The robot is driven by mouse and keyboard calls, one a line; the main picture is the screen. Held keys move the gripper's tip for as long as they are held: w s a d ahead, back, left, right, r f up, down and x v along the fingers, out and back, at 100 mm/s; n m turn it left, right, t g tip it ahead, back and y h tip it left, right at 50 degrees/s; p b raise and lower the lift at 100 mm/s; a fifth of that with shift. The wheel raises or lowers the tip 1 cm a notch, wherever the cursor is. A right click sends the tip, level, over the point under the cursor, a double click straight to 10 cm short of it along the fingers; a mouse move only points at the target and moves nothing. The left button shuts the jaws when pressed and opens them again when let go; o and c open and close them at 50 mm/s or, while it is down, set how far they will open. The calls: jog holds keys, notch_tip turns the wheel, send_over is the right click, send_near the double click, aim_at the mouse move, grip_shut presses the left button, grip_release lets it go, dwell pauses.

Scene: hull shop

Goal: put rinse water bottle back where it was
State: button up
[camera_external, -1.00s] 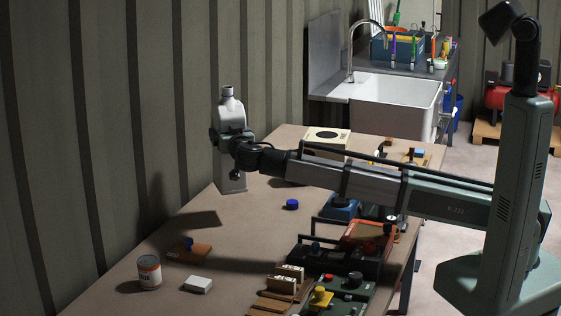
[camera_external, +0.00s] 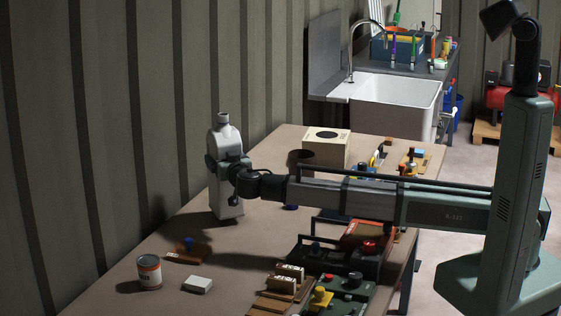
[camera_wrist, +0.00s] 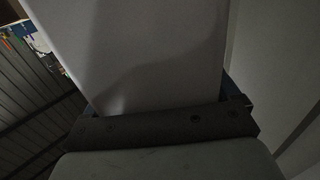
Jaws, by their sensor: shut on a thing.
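The rinse water bottle is a tall pale grey-white bottle (camera_external: 227,198) with a narrow neck, upright at the left side of the table near the wall. My gripper (camera_external: 229,168) is shut around its middle. In the wrist view the pale bottle side (camera_wrist: 130,50) fills the space beyond the dark gripper bar (camera_wrist: 160,128). I cannot tell whether the bottle's base touches the table or hovers just above it. A small blue round piece (camera_external: 291,207) lies on the table, partly hidden by my arm.
A dark cup-like cylinder (camera_external: 300,160) and a cream box (camera_external: 326,148) stand behind my arm. A tin can (camera_external: 149,272), white block (camera_external: 198,285) and brown board with a blue knob (camera_external: 188,252) lie in front. Cases and switch boxes (camera_external: 340,262) crowd the right front. The table's left middle is clear.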

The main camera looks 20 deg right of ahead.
jog(key=shift+f, duration=1.1)
jog(key=o, duration=1.5)
jog(key=shift+c, duration=0.2)
jog(key=s, duration=1.2)
